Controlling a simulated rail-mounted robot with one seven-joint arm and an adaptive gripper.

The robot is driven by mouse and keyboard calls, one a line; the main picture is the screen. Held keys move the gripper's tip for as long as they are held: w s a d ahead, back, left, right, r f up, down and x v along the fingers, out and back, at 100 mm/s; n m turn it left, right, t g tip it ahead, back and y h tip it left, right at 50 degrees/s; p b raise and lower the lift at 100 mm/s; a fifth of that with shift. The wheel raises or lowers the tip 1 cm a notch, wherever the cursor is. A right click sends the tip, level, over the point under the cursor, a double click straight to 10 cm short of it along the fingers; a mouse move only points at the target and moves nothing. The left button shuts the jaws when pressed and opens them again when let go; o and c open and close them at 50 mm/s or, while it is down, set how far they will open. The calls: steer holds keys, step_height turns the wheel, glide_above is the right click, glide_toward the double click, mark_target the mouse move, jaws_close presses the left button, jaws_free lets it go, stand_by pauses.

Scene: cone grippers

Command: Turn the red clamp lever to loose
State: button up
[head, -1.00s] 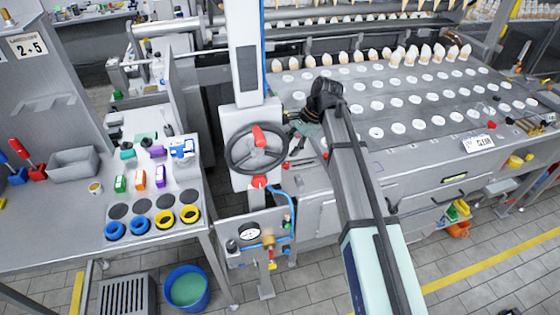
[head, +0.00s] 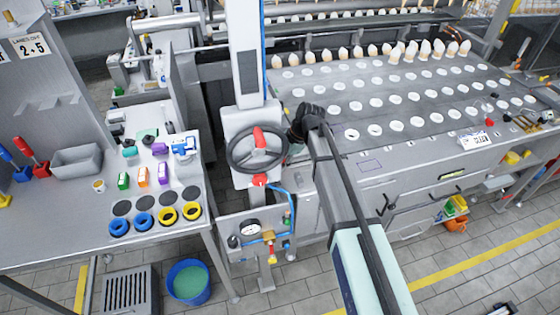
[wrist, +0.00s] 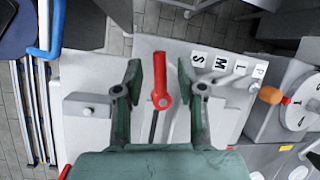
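A red lever (wrist: 160,78) stands out from a pale grey plate (wrist: 225,112) in the wrist view, its round pivot at the lower end and a dark slot below it. My gripper (wrist: 160,68) is open, with one green finger on each side of the lever and visible gaps to it. In the head view my gripper (head: 298,136) is beside the right of the black handwheel (head: 238,158); its fingers are mostly hidden and I cannot pick out the lever there.
White letter tags (wrist: 219,64) and a dial (wrist: 300,102) with an orange knob (wrist: 271,95) lie right of the lever. A grey block (wrist: 88,105) is left. In the head view, a column (head: 246,60) and blue hose (head: 283,188) are close to my gripper.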

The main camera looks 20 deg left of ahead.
jaws_close()
steer(key=shift+d, duration=0.1)
steer(key=n+g+h, duration=0.1)
steer(key=n, duration=0.2)
steer(key=d+n+g+b, duration=0.1)
steer(key=n, duration=0.2)
steer(key=shift+s+d+n+h, duration=0.15)
steer(key=shift+n+h, duration=0.15)
steer(key=shift+h, duration=0.1)
steer(key=n, duration=0.1)
steer(key=d+n+g+h, duration=0.1)
steer(key=n, duration=0.1)
steer(key=shift+n+b, duration=0.3)
steer(key=shift+b, duration=0.05)
steer(key=shift+w+d+n+h+b, duration=0.15)
steer(key=shift+n+h, duration=0.3)
steer(key=shift+n, duration=0.45)
steer(key=shift+w+d+n+h+b, duration=0.1)
steer(key=shift+d+n+h+b, duration=0.25)
steer(key=shift+n, duration=0.55)
